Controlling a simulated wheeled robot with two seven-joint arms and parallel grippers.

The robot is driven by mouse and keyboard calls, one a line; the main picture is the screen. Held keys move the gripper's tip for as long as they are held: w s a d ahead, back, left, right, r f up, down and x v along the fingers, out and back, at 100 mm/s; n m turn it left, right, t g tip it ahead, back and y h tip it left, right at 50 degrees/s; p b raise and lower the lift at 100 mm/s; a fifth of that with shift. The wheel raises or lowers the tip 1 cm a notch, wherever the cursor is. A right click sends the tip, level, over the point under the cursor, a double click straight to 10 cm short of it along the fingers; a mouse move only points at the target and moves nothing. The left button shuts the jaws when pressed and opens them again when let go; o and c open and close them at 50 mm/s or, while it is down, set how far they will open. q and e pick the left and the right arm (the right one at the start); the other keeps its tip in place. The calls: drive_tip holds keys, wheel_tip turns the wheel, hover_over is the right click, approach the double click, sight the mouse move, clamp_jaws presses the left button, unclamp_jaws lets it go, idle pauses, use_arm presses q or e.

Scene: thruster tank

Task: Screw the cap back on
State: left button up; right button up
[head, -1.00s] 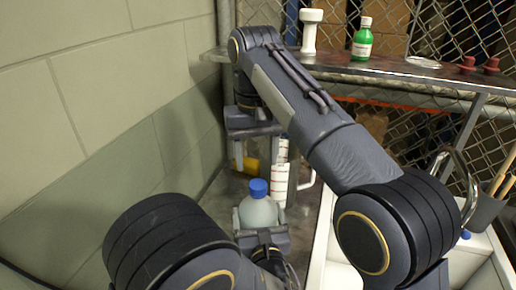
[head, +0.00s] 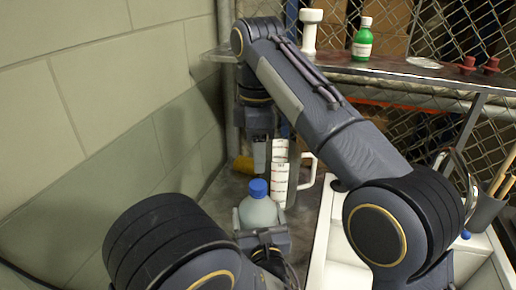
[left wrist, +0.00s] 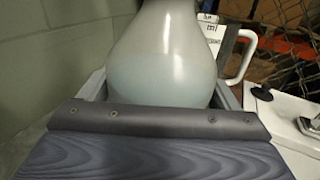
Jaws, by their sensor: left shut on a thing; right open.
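A translucent bottle (head: 258,212) stands upright in my left gripper (head: 262,228). The blue cap (head: 258,189) sits on top of its neck; I cannot tell how tight it is. The left wrist view shows the bottle's pale, wide body (left wrist: 165,62) between the two fingers, with its top and the cap out of frame. My right gripper (head: 260,170) points down from above, open and empty. It appears edge-on, so one finger mostly hides the other. It is above or behind the cap in the picture, not touching it.
A white measuring jug (head: 280,175) with red markings stands just behind the bottle. A yellow object (head: 243,164) lies by the wall. A shelf (head: 400,70) behind holds a green bottle (head: 362,42) and a white stand (head: 310,32). A wall closes the left side.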

sight(258, 184)
drive_tip(key=shift+f, duration=4)
